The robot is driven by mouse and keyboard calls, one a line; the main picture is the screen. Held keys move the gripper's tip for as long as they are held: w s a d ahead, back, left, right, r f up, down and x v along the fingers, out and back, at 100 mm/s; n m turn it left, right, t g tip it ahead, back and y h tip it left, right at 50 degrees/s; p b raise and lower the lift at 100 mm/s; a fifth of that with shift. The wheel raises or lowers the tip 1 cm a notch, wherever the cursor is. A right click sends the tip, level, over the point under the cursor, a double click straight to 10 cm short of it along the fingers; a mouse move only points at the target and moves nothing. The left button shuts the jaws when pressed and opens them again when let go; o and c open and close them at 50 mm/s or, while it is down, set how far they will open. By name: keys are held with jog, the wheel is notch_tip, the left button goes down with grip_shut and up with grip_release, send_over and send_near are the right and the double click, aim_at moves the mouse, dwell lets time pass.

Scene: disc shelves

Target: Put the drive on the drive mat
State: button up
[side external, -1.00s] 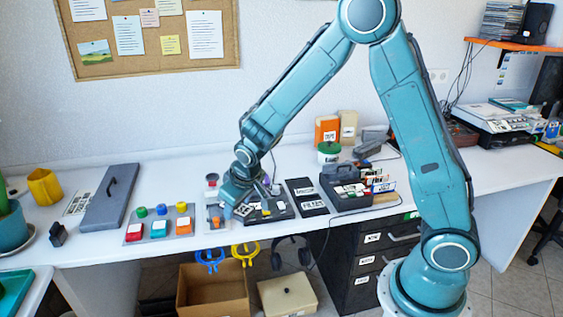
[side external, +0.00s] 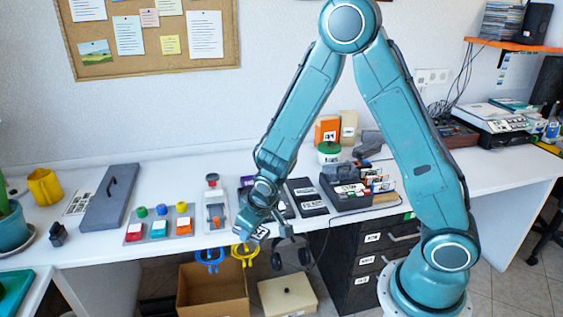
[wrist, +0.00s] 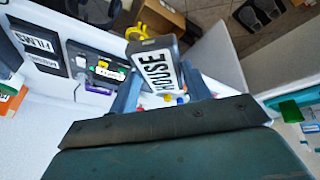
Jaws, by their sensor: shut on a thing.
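My gripper (side external: 268,228) is shut on the drive, a dark grey box with a white label reading HOUSE (wrist: 157,72). The drive's label also shows in the side view (side external: 257,234), where my gripper holds it out near the table's front edge. A dark tray (wrist: 88,50) with yellow parts lies left of the drive in the wrist view; my arm partly hides it in the side view. Two dark labelled rectangles (side external: 306,195) lie right of my arm, one reading FILMS in the wrist view (wrist: 38,42). I cannot tell which surface is the drive mat.
A dark divided box (side external: 352,192) with coloured cards stands right of the rectangles. A grey-and-orange device (side external: 215,212) and a panel of coloured buttons (side external: 158,229) lie to the left. Blue and yellow hooks (side external: 209,258) hang at the front edge. Drawers (side external: 368,262) stand below.

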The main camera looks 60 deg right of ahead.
jog(key=w+d+r+n+y, duration=0.1)
jog(key=w+d+r+n, duration=0.1)
jog(key=w+d, duration=0.45)
jog(key=w+d+r+n, duration=0.1)
jog(key=w+d, duration=0.2)
jog(key=w, duration=0.7)
jog(key=w+d+r+n+y, duration=0.1)
jog(key=d+r+n, duration=0.2)
jog(key=d, duration=0.6)
jog(key=w+d+r+n+y, duration=0.1)
jog(key=w+d+r+n, duration=0.1)
jog(key=d, duration=0.6)
jog(key=shift+d+r+n+y, duration=0.35)
jog(key=shift+r+n, duration=0.15)
jog(key=shift+r, duration=0.15)
notch_tip(320, 180, down, 16)
jog(key=shift+r, duration=0.1)
jog(key=shift+f, duration=1.95)
jog(key=shift+f, duration=0.1)
